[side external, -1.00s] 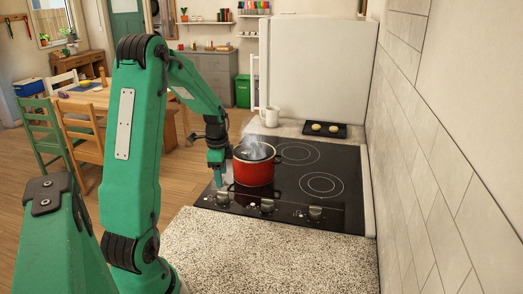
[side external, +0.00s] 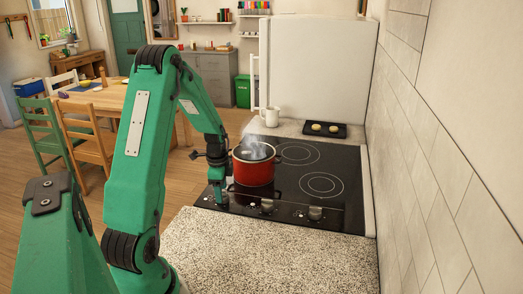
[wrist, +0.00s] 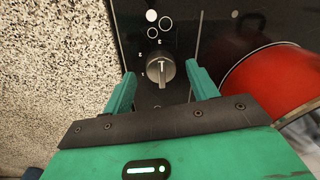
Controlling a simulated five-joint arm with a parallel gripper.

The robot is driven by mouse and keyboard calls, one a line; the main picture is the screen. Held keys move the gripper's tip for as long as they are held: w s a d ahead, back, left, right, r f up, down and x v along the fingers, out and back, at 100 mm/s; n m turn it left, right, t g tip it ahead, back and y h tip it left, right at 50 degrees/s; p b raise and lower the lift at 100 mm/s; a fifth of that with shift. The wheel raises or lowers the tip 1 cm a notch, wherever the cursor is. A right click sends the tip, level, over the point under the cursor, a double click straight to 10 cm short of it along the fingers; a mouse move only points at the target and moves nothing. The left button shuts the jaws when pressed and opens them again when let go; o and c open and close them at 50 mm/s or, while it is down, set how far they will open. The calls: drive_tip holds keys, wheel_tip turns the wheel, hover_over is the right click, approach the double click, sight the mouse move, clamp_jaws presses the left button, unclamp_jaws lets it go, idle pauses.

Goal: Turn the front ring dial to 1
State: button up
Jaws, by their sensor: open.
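The cooktop's control dials stand in a row along its near edge. The leftmost dial is mostly hidden by my gripper (side external: 220,198) in the side view. In the wrist view this dial (wrist: 161,72) is a round grey knob with a raised grip and a pale pointer line, which runs roughly up the picture. My gripper (wrist: 160,82) is open, with one finger on each side of the knob and visible gaps between. Ring symbols (wrist: 157,24) with one filled circle are printed beyond the knob.
A red pot (side external: 254,170), steaming, stands on the black cooktop (side external: 345,205) close to my gripper; it also shows in the wrist view (wrist: 275,85). The middle dial (side external: 267,206) and right dial (side external: 315,213) are uncovered. A speckled counter (side external: 265,260) lies in front.

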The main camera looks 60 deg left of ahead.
drive_tip(key=shift+f, duration=0.85)
drive_tip(key=c, duration=1)
